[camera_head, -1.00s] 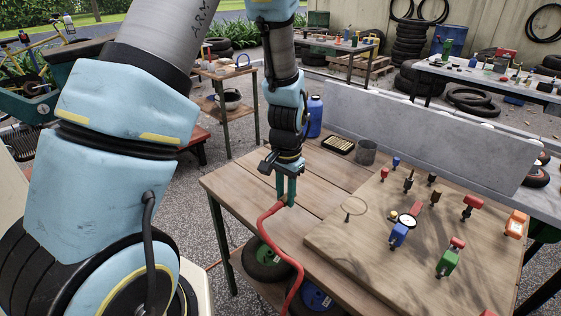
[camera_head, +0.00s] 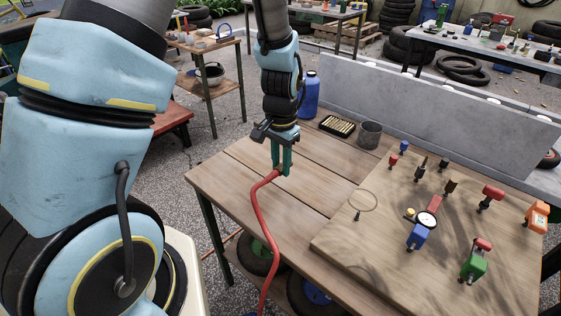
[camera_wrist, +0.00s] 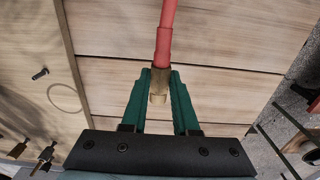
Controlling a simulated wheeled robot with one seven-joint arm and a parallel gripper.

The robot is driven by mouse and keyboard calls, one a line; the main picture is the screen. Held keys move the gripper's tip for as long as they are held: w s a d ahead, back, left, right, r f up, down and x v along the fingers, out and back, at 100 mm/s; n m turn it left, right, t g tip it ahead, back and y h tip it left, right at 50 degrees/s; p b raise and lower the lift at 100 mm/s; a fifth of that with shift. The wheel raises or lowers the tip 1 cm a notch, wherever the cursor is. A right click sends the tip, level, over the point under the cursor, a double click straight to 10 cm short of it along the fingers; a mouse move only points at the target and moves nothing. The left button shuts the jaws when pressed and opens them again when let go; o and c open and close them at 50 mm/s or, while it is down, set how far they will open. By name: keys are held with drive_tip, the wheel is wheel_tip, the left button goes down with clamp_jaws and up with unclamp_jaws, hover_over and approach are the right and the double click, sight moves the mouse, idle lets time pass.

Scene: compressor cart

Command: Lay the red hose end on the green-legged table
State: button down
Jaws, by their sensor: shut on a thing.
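My gripper (camera_head: 282,170) is shut on the red hose end (camera_wrist: 160,84), which has a brass-coloured fitting between the green fingers. The red hose (camera_head: 258,225) runs from my gripper over the near edge of the wooden table and down out of view. The table (camera_head: 235,185) has a dark green leg (camera_head: 212,222) at its left. My gripper is over the bare planks of the table's left part. In the wrist view, planks (camera_wrist: 110,95) lie behind the fitting. Whether the fitting touches the tabletop cannot be told.
A board (camera_head: 335,235) with gauge, blue, green and red fittings covers the table's right part. A blue bottle (camera_head: 309,95), a tray of brass pieces (camera_head: 338,126) and a grey cup (camera_head: 369,135) stand at the back, before a grey wall (camera_head: 430,100). The left planks are clear.

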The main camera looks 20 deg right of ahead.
sight(281, 192)
drive_tip(key=shift+f+b, duration=2.55)
drive_tip(key=shift+f, duration=1.1)
drive_tip(key=c, duration=0.6)
unclamp_jaws()
drive_tip(key=shift+r, duration=0.1)
wheel_tip(281, 192, up, 11)
drive_tip(key=shift+f+b, duration=0.2)
drive_tip(key=shift+b, duration=0.45)
